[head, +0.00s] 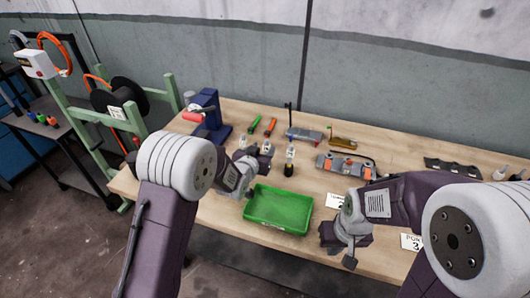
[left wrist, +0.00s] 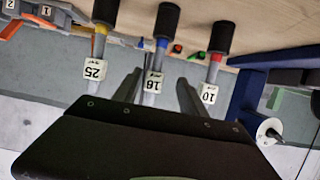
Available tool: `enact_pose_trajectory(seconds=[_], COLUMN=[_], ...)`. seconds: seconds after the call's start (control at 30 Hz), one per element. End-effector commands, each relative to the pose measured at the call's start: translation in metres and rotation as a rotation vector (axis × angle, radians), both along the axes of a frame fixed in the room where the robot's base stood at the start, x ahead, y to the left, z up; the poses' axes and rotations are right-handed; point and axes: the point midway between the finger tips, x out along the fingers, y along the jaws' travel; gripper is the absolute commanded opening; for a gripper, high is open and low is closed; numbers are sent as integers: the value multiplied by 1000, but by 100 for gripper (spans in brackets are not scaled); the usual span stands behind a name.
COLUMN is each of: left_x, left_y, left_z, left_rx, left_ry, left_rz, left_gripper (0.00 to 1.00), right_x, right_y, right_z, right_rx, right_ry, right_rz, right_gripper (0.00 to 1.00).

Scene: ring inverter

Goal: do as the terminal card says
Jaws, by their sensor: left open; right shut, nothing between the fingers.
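Three upright lugs or tools with black ends stand in a row. In the left wrist view, which is upside down, they carry tags: 25 with a yellow band (left wrist: 95,70), 16 with a blue band (left wrist: 154,82) and 10 with a red band (left wrist: 209,92). My left gripper (left wrist: 160,80) is open, its fingers on either side of the 16 piece; contact is unclear. In the head view the left gripper (head: 258,161) is behind the green tray (head: 278,210). My right gripper (head: 346,252) is shut and empty, right of the tray. White cards (head: 412,242) lie on the table, mostly unreadable.
A blue press (head: 208,115) stands at the back left. An orange-grey device (head: 346,165) lies right of the row. Green and orange tools (head: 262,125) lie behind. A cable reel (head: 118,97) hangs on a green frame at left. The table (head: 235,212) is bare left of the tray.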

Motion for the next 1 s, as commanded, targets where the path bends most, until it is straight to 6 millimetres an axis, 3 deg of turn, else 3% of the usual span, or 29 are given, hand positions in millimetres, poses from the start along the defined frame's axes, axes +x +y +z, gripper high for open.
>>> enact_pose_trajectory(seconds=[0.1, 0.33, 0.6, 0.63, 0.8, 1.0], left_x=[6, 40, 46, 46, 46, 46], left_y=[-3, -18, -20, -20, -20, -19], left_z=[-1, -14, -15, -15, -15, -16], left_rx=[-1, 0, 0, 0, 0, 0], left_ry=[-1, -2, 0, 0, 0, 0], left_rz=[-1, -1, -1, -1, -1, 0], left_gripper=[49, 49, 49, 46, 0, 0], right_x=[0, 0, 0, 0, 0, 0], right_y=[0, 0, 0, 0, 0, 0], right_z=[1, -1, -1, -1, -1, -1], right_rx=[0, 0, 0, 0, 0, 0], right_ry=[0, 0, 0, 0, 0, 0], right_rz=[0, 0, 0, 0, 0, 0], right_gripper=[0, 0, 0, 0, 0, 0])
